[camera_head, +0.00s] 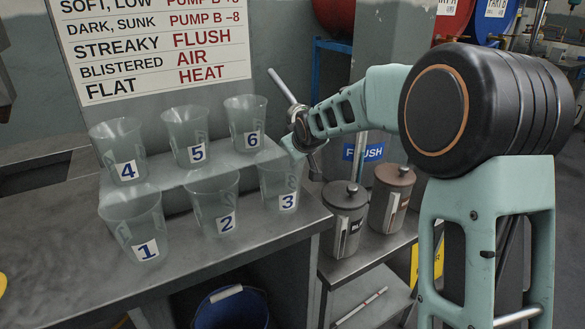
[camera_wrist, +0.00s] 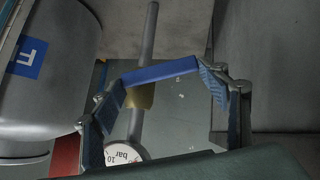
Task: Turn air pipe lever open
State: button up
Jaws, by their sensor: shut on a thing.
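The air pipe (camera_wrist: 151,35) is a grey pipe with a brass valve body (camera_wrist: 140,97) in the wrist view. The blue lever (camera_wrist: 160,72) lies across the pipe there, slightly tilted. My gripper (camera_wrist: 163,78) is shut on the lever, with one blue-padded finger at each end of it. A round pressure gauge (camera_wrist: 122,154) marked in bar shows below the valve, partly cut off by my gripper. In the head view the pipe (camera_head: 282,86) slants up behind my gripper (camera_head: 296,133); the lever is hidden or too small to tell there.
A grey FLUSH tank (camera_wrist: 45,75) stands close left of my gripper in the wrist view. In the head view, numbered clear cups (camera_head: 132,228) stand on a metal bench and step at left. Two lidded canisters (camera_head: 345,222) stand below my forearm. A sign (camera_head: 150,45) hangs behind.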

jog(key=shift+s+f+h+b, duration=0.1)
jog(key=shift+f+h+b, duration=0.35)
jog(key=shift+b, duration=0.8)
jog(key=shift+n, duration=0.3)
jog(key=shift+r, duration=0.1)
jog(key=o, duration=1.7)
jog(key=shift+r, duration=0.1)
notch_tip(320, 180, up, 10)
